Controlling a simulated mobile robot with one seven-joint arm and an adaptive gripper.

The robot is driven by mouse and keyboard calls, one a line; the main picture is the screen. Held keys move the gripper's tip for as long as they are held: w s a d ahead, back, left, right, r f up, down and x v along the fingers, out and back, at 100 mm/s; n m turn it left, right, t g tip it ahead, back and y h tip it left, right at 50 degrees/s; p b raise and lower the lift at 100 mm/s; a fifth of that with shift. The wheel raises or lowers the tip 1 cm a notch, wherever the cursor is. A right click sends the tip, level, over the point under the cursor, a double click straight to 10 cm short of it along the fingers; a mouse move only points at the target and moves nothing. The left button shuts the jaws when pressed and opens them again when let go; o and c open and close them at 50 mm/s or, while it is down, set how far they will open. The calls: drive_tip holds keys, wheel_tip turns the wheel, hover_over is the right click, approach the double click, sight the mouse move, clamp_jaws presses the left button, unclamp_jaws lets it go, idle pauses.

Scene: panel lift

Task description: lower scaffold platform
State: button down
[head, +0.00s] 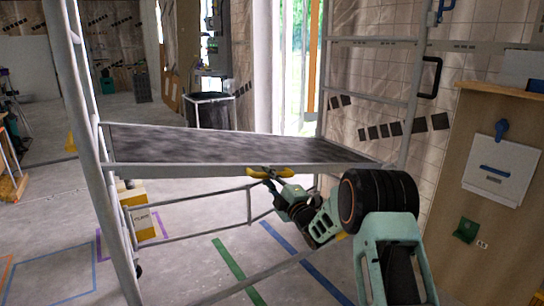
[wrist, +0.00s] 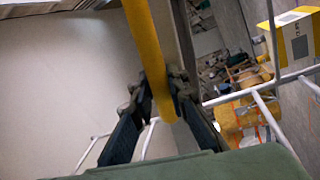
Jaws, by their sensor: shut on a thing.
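The scaffold platform (head: 220,147) is a grey deck in a pale metal frame, spanning between the scaffold's end frames. It looks roughly level. A yellow handle (head: 254,175) sits under the middle of its near edge. My gripper (head: 272,175) reaches this handle from the right and below. In the wrist view the yellow bar (wrist: 146,45) runs down between the two dark fingers of my gripper (wrist: 163,108), which are shut on it. The exact finger contact is partly hidden by the bar. The platform's pale underside (wrist: 65,85) fills the wrist view's left.
The scaffold's left upright (head: 88,140) stands close by, and a lower rail (head: 190,225) runs beneath the platform. A yellow box (head: 145,222) is on the floor below left. A wooden cabinet (head: 450,220) stands right of my arm. Floor under the platform is mostly clear, with coloured tape.

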wheel_tip(320, 180, down, 19)
drive_tip(key=s+a+n, duration=0.1)
drive_tip(key=n, duration=0.2)
drive_tip(key=shift+s+a+n+g+y, duration=0.2)
drive_tip(key=shift+a+n+g+y, duration=0.1)
drive_tip(key=shift+y, duration=0.1)
drive_tip(key=shift+d, duration=0.1)
drive_tip(key=c, duration=1.8)
unclamp_jaws()
drive_tip(key=shift+f, duration=0.15)
drive_tip(key=shift+c, duration=0.2)
drive_tip(key=shift+r, duration=0.2)
drive_tip(key=v, duration=1.2)
drive_tip(key=shift+w, duration=0.1)
